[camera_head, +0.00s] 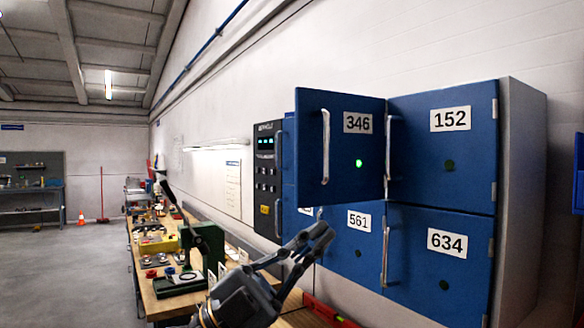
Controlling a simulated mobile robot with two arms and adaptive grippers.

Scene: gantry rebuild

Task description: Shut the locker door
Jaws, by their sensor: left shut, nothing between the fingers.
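The blue locker door 346 (343,170) stands ajar, swung out from the front of the locker bank (520,200). Its hinge side is on the right and its free edge is on the left. It has a long upright metal handle (325,148) near its left edge and a lit green light. My left gripper (325,234) is shut and empty. It is just below the door's lower left part, in front of the lower doors, and appears apart from the door. My right gripper is not in view.
Doors 152 (445,175), 561 (345,250) and 634 (430,270) look shut. A dark control panel (267,180) is left of the doors. A cluttered workbench (160,295) with a green press (208,245) runs along the wall. Open floor (70,275) lies far left.

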